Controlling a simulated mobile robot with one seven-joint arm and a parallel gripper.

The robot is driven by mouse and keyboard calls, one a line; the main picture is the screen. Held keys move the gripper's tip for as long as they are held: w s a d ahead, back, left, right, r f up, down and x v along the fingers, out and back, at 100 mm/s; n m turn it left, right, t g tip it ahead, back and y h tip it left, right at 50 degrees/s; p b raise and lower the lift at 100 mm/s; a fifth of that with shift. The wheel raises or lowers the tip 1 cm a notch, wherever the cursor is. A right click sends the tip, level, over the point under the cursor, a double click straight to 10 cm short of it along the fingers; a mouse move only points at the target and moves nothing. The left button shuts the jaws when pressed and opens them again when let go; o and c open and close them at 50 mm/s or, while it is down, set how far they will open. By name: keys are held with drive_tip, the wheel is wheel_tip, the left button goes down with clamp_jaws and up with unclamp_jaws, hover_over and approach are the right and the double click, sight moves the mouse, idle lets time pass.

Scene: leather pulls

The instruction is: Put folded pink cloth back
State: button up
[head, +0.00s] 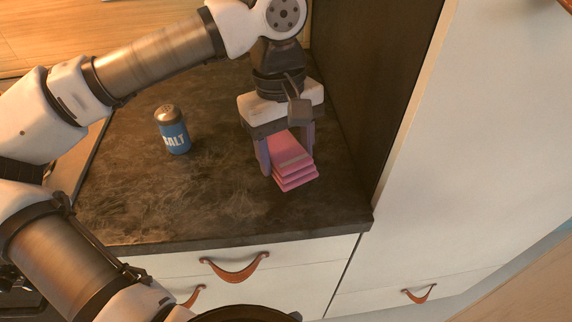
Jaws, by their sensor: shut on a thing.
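My gripper points down and is shut on the cloth's sides. The upper part of the cloth is hidden by the gripper. I cannot tell whether the cloth touches the counter or hangs just above it.
A blue salt shaker (173,132) stands upright on the counter, left of my gripper. A tall dark panel (365,90) bounds the counter at right. White drawers with leather pulls (236,270) lie below the front edge. The counter's front left is clear.

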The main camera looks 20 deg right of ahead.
sight(280, 144)
drive_tip(key=shift+f, duration=2.15)
drive_tip(key=shift+f, duration=0.15)
drive_tip(key=o, duration=1)
drive_tip(key=r, duration=0.4)
drive_tip(key=w+r, duration=0.1)
drive_tip(key=r, duration=0.7)
drive_tip(key=shift+w+a+r, duration=0.1)
drive_tip(key=shift+w+r, duration=0.05)
drive_tip(key=shift+w, duration=0.25)
